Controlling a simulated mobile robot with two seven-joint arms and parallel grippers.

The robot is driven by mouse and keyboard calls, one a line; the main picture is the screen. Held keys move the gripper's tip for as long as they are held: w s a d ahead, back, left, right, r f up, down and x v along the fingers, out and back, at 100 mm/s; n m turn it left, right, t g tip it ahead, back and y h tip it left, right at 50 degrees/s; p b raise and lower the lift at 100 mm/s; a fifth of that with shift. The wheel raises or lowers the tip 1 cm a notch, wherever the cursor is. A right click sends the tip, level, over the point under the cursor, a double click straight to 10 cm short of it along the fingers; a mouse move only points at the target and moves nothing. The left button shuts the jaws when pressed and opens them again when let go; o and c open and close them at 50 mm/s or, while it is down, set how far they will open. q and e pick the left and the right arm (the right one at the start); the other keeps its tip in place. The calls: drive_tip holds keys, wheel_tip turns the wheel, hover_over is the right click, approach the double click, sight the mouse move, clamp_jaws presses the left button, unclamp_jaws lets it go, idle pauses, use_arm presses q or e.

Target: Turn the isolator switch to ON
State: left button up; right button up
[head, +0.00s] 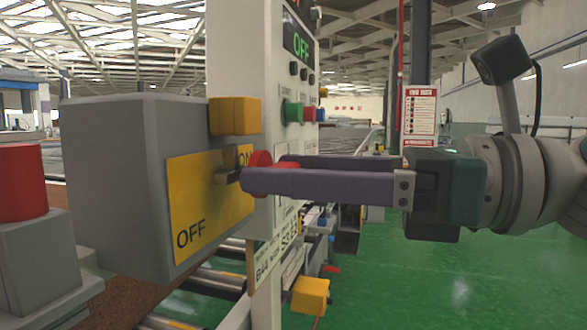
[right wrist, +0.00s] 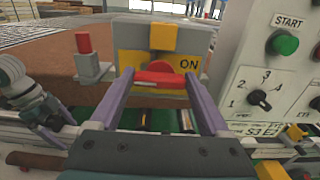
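The isolator switch is a grey box (head: 115,190) with a yellow plate (head: 215,205) marked OFF at the lower left and ON at the upper right. Its red handle (right wrist: 155,79) lies between the fingertips of my right gripper (right wrist: 160,80), below and left of the ON mark. The purple fingers stand apart on either side of it, and I see no clear grip. In the head view the right gripper (head: 250,178) reaches in from the right, and its near finger hides much of the handle (head: 260,158). My left gripper is not clearly seen in either view.
A yellow block (head: 235,116) sits at the box's upper edge. A red cylinder on a grey block (head: 20,185) stands left. Right of the box is a pale control panel (right wrist: 265,85) with a green START button (right wrist: 284,43) and a selector knob. Green floor is open at right.

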drive_tip(key=c, duration=0.8)
drive_tip(key=shift+o, duration=0.2)
drive_tip(key=shift+r+m, duration=0.1)
drive_tip(key=shift+m, duration=0.2)
drive_tip(key=shift+w+d+f+m+p, duration=0.1)
drive_tip(key=shift+m+p, duration=2.5)
drive_tip(key=shift+m, duration=1.7)
drive_tip(key=shift+w+f+m+p, duration=0.1)
drive_tip(key=shift+m+p, duration=2.45)
drive_tip(key=shift+m, duration=1.75)
drive_tip(key=o, duration=1.2)
